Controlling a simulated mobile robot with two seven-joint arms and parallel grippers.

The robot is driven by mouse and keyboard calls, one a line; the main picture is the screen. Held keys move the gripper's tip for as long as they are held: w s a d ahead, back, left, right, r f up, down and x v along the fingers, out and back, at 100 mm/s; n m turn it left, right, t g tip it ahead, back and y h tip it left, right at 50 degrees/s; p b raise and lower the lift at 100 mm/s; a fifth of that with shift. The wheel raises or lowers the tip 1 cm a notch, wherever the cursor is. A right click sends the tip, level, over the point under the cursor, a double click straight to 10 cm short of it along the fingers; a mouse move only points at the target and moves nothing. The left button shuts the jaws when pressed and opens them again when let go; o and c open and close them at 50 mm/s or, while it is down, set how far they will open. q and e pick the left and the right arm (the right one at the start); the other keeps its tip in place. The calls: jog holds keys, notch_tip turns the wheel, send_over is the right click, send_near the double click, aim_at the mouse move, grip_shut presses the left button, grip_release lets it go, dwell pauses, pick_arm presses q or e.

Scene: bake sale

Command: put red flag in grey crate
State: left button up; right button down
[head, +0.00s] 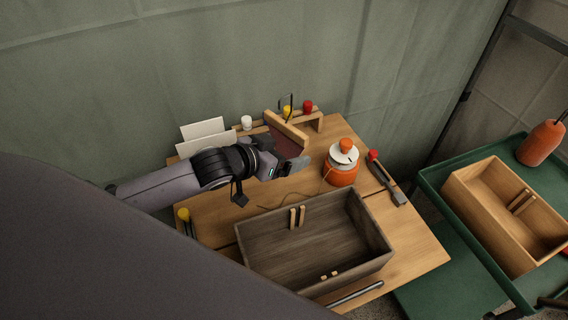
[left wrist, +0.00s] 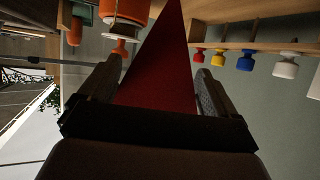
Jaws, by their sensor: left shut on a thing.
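The red flag (left wrist: 160,75) is a dark red triangle between the two fingers of my left gripper in the left wrist view. In the head view the flag (head: 284,143) shows as a dark red patch beside my left gripper (head: 291,166), which is shut on it. The gripper is over the back part of the wooden table, behind the grey crate. The grey crate (head: 262,258) is an open grey-brown wooden box at the table's front, with small light wooden pieces on its walls. My right gripper is not in view.
A wooden rack (head: 318,123) with coloured knobs is at the back. A light wooden crate (head: 477,213) stands on a green cart (head: 433,186) at right.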

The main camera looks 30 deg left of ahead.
pick_arm(q)
jog(key=shift+f, duration=2.1)
jog(key=shift+f, duration=0.15)
jog(key=o, duration=0.7)
